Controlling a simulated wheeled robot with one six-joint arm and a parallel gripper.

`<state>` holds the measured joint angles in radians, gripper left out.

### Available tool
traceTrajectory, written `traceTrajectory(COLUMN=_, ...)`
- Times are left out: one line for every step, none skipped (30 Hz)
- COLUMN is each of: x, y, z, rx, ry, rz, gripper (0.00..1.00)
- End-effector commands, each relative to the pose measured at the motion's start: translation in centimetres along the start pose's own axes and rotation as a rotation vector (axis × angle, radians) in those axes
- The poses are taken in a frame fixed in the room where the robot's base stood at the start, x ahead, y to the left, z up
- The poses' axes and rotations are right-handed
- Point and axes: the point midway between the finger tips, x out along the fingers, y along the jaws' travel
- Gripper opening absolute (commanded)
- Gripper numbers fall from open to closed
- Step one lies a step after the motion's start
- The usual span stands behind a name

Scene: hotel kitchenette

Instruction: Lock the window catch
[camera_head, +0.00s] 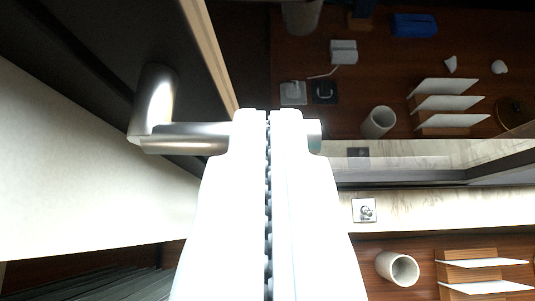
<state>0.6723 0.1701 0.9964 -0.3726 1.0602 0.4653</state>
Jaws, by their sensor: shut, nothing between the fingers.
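The window catch (180,138) is a metal handle at the upper left. Its thick round stem (155,95) meets a lever that lies level across the picture, pointing right. My gripper (268,114) is shut and empty, with its white fingers together in the middle of the view. The fingertips overlap the lever near its free end and hide part of it. The lever's tip (315,136) shows just right of the fingers. I cannot tell whether the fingers touch the lever.
Dark window glass (300,75) at the upper right seems to mirror the counter. A pale wall or sill (90,180) is at the left. At the lower right are a pale cup (399,268), a wooden rack with white sheets (465,254) and a small square plate (364,211).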

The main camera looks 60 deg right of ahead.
Motion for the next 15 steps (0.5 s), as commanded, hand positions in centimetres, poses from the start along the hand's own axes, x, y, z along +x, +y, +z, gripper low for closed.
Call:
traceTrajectory(x=0.01, y=0.05, z=0.05, rx=0.009, ry=0.0, rz=-0.005, gripper=0.0)
traceTrajectory(x=0.02, y=0.04, z=0.07, rx=0.013, ry=-0.001, rz=-0.008, gripper=0.0)
traceTrajectory(x=0.04, y=0.03, z=0.09, rx=0.017, ry=-0.001, rz=-0.011, gripper=0.0)
traceTrajectory(x=0.05, y=0.03, z=0.11, rx=0.019, ry=-0.001, rz=-0.012, gripper=0.0)
traceTrajectory(x=0.06, y=0.03, z=0.12, rx=0.022, ry=-0.001, rz=-0.014, gripper=0.0)
traceTrajectory(x=0.07, y=0.05, z=0.13, rx=0.025, ry=-0.001, rz=-0.016, gripper=0.0)
traceTrajectory(x=0.08, y=0.05, z=0.15, rx=0.028, ry=0.0, rz=-0.018, gripper=0.0)
traceTrajectory(x=0.1, y=0.06, z=0.16, rx=0.031, ry=0.0, rz=-0.02, gripper=0.0)
traceTrajectory(x=0.11, y=0.06, z=0.18, rx=0.035, ry=0.0, rz=-0.023, gripper=0.0)
traceTrajectory(x=0.13, y=0.06, z=0.2, rx=0.039, ry=0.0, rz=-0.025, gripper=0.0)
traceTrajectory(x=0.15, y=0.07, z=0.22, rx=0.042, ry=0.0, rz=-0.028, gripper=0.0)
traceTrajectory(x=0.18, y=0.07, z=0.25, rx=0.047, ry=0.0, rz=-0.032, gripper=0.0)
traceTrajectory(x=0.2, y=0.07, z=0.28, rx=0.051, ry=0.0, rz=-0.034, gripper=0.0)
traceTrajectory(x=0.23, y=0.07, z=0.31, rx=0.055, ry=-0.001, rz=-0.037, gripper=0.0)
traceTrajectory(x=0.26, y=0.09, z=0.35, rx=0.061, ry=-0.001, rz=-0.04, gripper=0.0)
